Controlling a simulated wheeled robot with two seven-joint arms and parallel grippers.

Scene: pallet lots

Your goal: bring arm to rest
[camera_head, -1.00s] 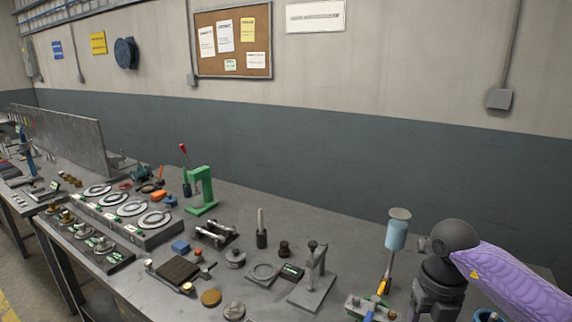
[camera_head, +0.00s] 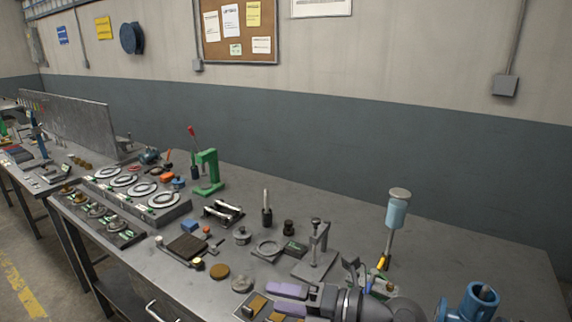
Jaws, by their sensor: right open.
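My right gripper (camera_head: 277,298) is in the lower middle of the head view, with two purple fingers pointing left from a dark grey body. The fingers are apart with a gap between them, and I see nothing held. It is over the front part of the grey workbench (camera_head: 400,230), near a small tray with yellowish pads (camera_head: 257,304) that it partly covers. I cannot tell its height above the bench. My left gripper is not in view.
A stand with a light-blue cylinder (camera_head: 397,214) and a blue pipe-like fitting (camera_head: 478,297) are right of the gripper. A grey clamp stand (camera_head: 317,245) is just behind it. A green press (camera_head: 208,172) and several round dials stand farther left. The back right bench is clear.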

